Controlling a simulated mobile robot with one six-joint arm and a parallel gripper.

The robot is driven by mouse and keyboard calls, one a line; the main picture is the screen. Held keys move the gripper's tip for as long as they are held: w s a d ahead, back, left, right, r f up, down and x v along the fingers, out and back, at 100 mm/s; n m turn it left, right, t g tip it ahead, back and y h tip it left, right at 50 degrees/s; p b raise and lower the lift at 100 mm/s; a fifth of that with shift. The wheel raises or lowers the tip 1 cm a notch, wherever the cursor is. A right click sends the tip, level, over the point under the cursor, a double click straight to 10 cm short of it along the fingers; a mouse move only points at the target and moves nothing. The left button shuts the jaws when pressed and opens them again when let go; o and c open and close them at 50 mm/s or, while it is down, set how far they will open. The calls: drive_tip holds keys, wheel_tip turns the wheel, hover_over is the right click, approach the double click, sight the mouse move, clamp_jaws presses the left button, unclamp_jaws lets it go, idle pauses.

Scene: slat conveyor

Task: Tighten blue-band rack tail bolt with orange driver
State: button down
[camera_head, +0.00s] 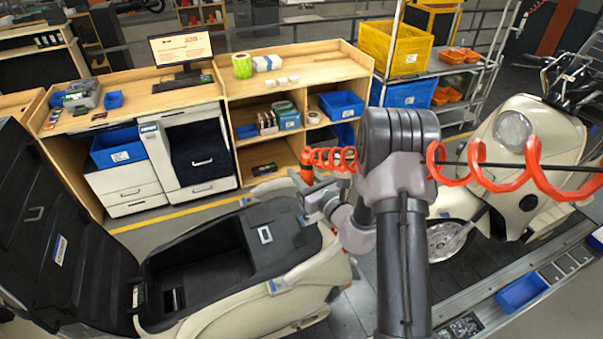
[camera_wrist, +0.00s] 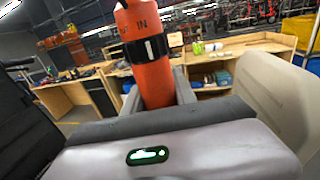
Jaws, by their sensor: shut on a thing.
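The orange driver (camera_head: 307,166) is upright in my gripper (camera_head: 318,194), above the far right edge of the near cream scooter (camera_head: 230,300). It also shows in the wrist view (camera_wrist: 152,82), with a black band around its body, between my two grey fingers. My gripper is shut on it. The driver's lower end is hidden behind my gripper. Small blue marks show on the scooter's near side (camera_head: 277,286) and far edge (camera_head: 245,200). I cannot make out the tail bolt, nor tell whether either mark is the blue band.
The scooter's black seat (camera_head: 55,225) stands raised at left, over an open storage well (camera_head: 195,262). A red coiled hose (camera_head: 500,180) hangs across the right. A second cream scooter (camera_head: 520,160) stands at right. Wooden benches (camera_head: 300,75) line the back. A blue bin (camera_head: 522,291) sits lower right.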

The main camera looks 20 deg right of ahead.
drive_tip(key=shift+f+b, duration=0.45)
drive_tip(key=shift+b, duration=0.5)
idle(1.0)
drive_tip(key=shift+b, duration=0.3)
idle(0.3)
drive_tip(key=shift+r, duration=0.85)
idle(1.1)
wheel_tip(320, 180, up, 5)
drive_tip(key=p, duration=0.4)
drive_tip(key=shift+r, duration=0.15)
